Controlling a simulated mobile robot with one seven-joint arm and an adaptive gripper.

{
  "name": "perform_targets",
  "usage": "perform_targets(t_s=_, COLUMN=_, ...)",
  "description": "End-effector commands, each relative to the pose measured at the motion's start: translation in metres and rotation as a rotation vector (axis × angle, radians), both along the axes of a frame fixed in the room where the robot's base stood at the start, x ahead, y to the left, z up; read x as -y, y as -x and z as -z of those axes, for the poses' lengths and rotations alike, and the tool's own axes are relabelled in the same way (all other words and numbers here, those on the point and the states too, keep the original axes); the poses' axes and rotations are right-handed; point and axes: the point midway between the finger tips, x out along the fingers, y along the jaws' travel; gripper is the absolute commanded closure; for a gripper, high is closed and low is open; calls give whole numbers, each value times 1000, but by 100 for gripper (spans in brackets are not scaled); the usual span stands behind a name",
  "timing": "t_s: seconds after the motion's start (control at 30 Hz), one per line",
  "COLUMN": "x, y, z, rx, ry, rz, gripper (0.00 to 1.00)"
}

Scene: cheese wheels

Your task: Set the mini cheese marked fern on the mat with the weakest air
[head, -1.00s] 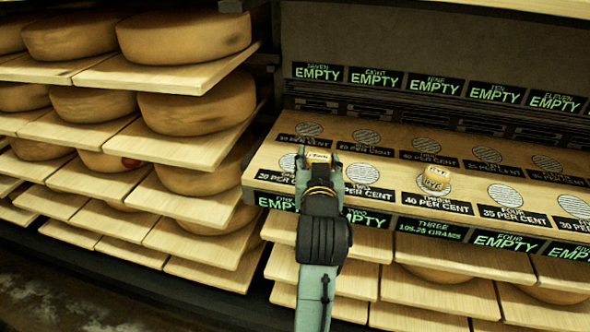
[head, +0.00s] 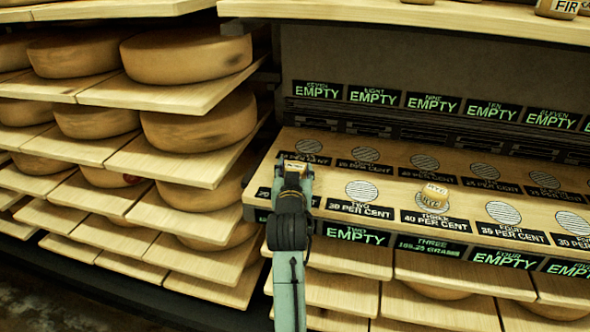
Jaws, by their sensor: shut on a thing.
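My gripper (head: 293,178) is shut on a small mini cheese (head: 296,164) with a pale label; its mark is too small to read. It is over the left end of the sloped wooden board, covering the front-left mat. Striped round mats stand in two rows. Mat two (head: 362,190) is bare and reads 30 per cent. Mat three reads 40 per cent (head: 435,219) and bears another mini cheese (head: 434,195) with an unreadable label. Mat five (head: 573,222) is bare. Back-row figures are too small to read surely.
Green displays read EMPTY above and below the board, except display three (head: 432,246), which shows grams. Large cheese wheels (head: 187,58) fill shelves at left. A shelf edge (head: 400,14) overhangs at top, with an object marked FIR (head: 557,8) at right.

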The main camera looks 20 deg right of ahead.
Motion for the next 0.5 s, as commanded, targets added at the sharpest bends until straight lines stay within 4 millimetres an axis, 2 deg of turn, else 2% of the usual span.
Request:
perform_targets(t_s=0.27, x=0, y=0, z=4, rx=1, ry=0, rz=0, gripper=82)
perform_targets(t_s=0.3, x=0, y=0, z=3, rx=0, ry=0, rz=0, gripper=49)
perform_targets(t_s=0.5, x=0, y=0, z=3, rx=0, ry=0, rz=0, gripper=36)
